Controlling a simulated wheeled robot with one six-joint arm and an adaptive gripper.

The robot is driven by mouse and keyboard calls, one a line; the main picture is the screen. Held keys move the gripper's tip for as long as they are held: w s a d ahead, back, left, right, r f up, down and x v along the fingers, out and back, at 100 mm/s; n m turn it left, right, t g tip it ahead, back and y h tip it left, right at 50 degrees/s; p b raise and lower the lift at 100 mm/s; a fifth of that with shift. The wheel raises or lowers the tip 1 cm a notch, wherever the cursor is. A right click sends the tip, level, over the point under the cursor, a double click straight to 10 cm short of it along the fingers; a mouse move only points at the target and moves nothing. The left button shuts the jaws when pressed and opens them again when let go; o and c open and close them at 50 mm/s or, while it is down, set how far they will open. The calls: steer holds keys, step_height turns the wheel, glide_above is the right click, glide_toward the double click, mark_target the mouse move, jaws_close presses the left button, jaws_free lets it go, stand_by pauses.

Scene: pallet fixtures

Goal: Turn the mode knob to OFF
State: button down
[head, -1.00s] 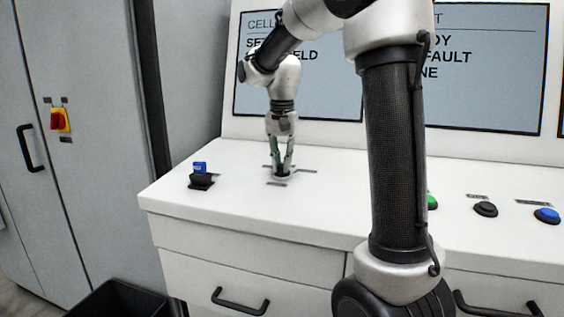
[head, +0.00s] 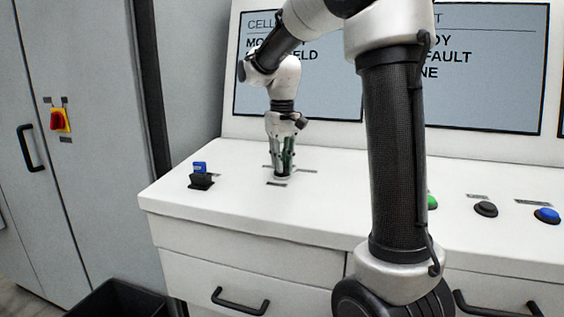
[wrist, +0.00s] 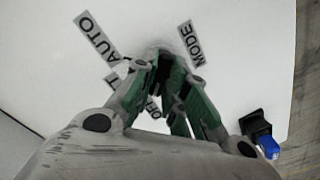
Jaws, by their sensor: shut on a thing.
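The mode knob (head: 282,178) sits on the white console top, mostly hidden by my fingers. My gripper (head: 282,172) points straight down over it and is shut on it. In the wrist view my gripper (wrist: 163,62) has its green-padded fingers around the knob, whose pointer I cannot make out. The AUTO label (wrist: 97,35) is at upper left and the MODE label (wrist: 192,43) at upper right. The OFF label (wrist: 152,108) shows between the fingers, partly covered. Another label beside the left finger is mostly hidden.
A blue-topped part in a black holder (head: 200,178) stands left of the knob. Green, black (head: 486,209) and blue (head: 547,215) buttons are to the right. A screen (head: 340,95) stands behind. A grey cabinet with a red-yellow switch (head: 60,120) is at left.

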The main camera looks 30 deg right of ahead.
stand_by(0.3)
steer(key=c, duration=1.4)
jaws_free()
steer(key=shift+c, duration=0.2)
steer(key=shift+r, duration=0.1)
step_height(320, 180, up, 12)
